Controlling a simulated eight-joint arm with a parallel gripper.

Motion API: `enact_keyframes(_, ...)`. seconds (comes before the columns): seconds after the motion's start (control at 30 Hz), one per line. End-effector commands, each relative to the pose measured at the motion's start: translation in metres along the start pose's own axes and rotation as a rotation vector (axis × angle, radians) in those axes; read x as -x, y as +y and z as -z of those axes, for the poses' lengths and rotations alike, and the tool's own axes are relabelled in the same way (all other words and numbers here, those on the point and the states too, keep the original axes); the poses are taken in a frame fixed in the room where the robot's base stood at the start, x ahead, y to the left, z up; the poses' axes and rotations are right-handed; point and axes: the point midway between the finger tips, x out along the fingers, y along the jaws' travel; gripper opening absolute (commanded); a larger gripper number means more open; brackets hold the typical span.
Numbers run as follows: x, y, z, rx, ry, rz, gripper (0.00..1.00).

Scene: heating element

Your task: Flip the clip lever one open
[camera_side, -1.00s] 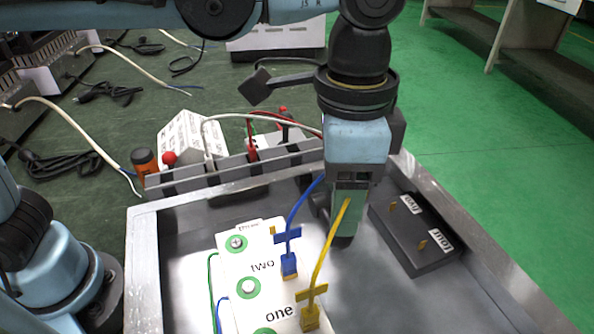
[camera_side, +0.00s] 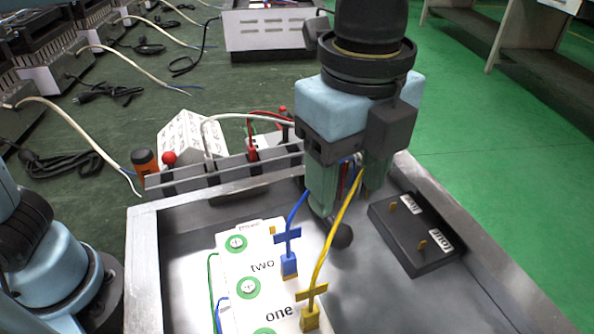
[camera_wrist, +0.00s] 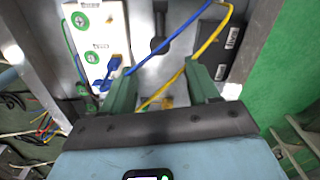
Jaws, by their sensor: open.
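The white board (camera_side: 235,300) lies in the metal tray, with printed labels "two" and "one" and round green-ringed terminals. Next to "one" stands a yellow clip lever (camera_side: 311,295) with a crossbar and a yellow cable, upright. A blue clip lever (camera_side: 288,250) stands beside "two"; it also shows in the wrist view (camera_wrist: 111,75). My gripper (camera_side: 342,195) is open, above the tray behind and right of the levers, apart from them. In the wrist view, its green fingers (camera_wrist: 160,88) are spread, with the yellow cable (camera_wrist: 182,70) crossing between them. A small yellow piece by the palm is unclear.
A black block (camera_side: 413,235) labelled "five" and "four", with yellow pegs, lies to the right. A dark rounded thing (camera_side: 341,235) shows just below my fingers. The tray's raised metal rim (camera_side: 143,255) surrounds the work. Blue and yellow cables rise close to my gripper.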

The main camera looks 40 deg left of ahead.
Motion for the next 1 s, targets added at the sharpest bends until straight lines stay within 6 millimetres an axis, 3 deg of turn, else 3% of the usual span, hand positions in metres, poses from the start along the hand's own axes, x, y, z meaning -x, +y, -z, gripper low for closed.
enact_keyframes(0.3,-0.051,0.000,0.000,0.002,0.001,0.000,0.60)
enact_keyframes(0.5,-0.072,0.000,0.000,0.002,0.001,0.000,0.60)
enact_keyframes(0.97,-0.082,0.000,0.000,0.002,0.001,0.000,0.60)
enact_keyframes(1.0,-0.082,0.000,0.000,0.002,0.001,0.000,0.55)
